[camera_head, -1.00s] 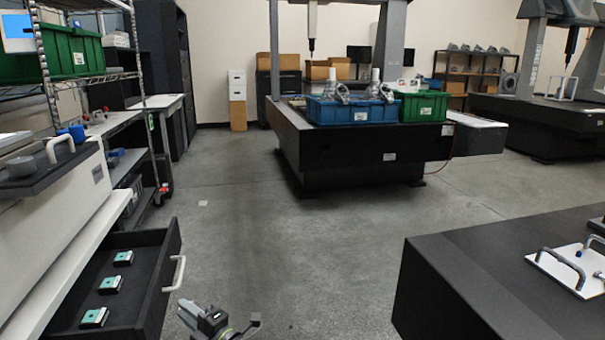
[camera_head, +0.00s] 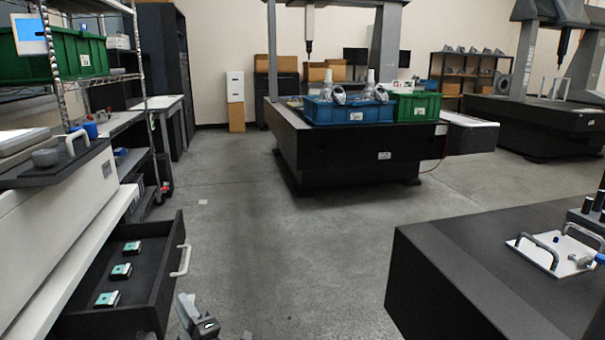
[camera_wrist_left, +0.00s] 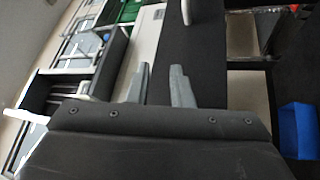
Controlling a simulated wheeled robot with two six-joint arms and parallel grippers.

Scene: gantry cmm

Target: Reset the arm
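My left gripper (camera_head: 195,312) shows low in the head view, just right of the open drawer's front and apart from its handle. In the left wrist view its two grey fingers (camera_wrist_left: 160,82) stand apart with nothing between them, so it is open and empty. The rest of my left arm is mostly cut off by the bottom edge of the head view. My right gripper is in neither view.
The open black drawer (camera_head: 165,285) holds three small teal-topped blocks (camera_head: 120,271); its pale handle (camera_head: 181,260) sticks out. A dark table (camera_head: 440,275) at right carries a white plate with handles (camera_head: 553,252). Grey floor (camera_head: 290,245) between them is clear.

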